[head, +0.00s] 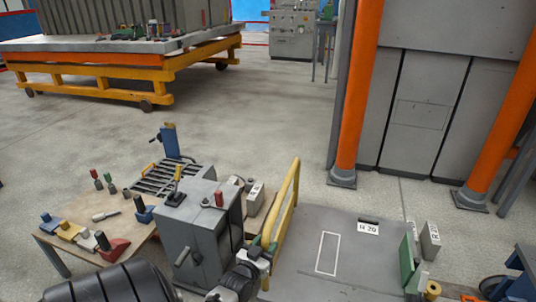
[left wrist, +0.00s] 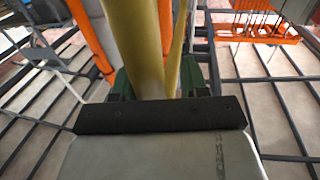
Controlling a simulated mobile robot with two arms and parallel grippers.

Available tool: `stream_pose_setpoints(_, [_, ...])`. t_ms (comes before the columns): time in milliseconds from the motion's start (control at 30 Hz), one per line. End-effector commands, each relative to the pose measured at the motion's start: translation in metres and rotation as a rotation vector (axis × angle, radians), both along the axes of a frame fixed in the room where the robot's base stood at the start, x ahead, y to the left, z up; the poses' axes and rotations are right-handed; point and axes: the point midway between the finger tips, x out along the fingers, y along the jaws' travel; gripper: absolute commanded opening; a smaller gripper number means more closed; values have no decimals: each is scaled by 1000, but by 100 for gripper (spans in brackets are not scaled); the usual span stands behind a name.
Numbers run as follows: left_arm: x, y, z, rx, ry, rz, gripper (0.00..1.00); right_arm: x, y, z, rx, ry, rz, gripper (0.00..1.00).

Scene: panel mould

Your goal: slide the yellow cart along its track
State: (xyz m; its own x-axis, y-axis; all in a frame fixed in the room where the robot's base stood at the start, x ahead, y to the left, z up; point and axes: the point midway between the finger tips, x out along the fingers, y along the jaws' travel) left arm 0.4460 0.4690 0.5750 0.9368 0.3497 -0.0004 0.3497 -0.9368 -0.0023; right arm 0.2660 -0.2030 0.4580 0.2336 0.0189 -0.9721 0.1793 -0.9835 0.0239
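A yellow cart (head: 95,78) on wheels stands at the upper left in the head view, bearing a grey ribbed mould. Nearer, a yellow bar (head: 284,205) rises along the left edge of a grey-topped surface. My left gripper (head: 263,250) is at the lower end of this bar. In the left wrist view the yellow bar (left wrist: 138,50) runs between the green fingertips of my left gripper (left wrist: 158,85). Whether both fingers press on it cannot be told. My right gripper is not in view.
A wooden table (head: 140,238) with tools stands at the lower left, beside a grey box (head: 200,215). The grey top (head: 375,265) lies right of the bar. Orange columns (head: 358,90) flank a grey cabinet. The floor (head: 250,110) between is clear.

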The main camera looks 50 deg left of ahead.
Motion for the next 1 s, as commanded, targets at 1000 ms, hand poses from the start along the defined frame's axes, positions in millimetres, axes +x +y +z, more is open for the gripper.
stream_pose_setpoints(1000, [-98,-37,0,-2,2,0,53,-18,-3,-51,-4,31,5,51])
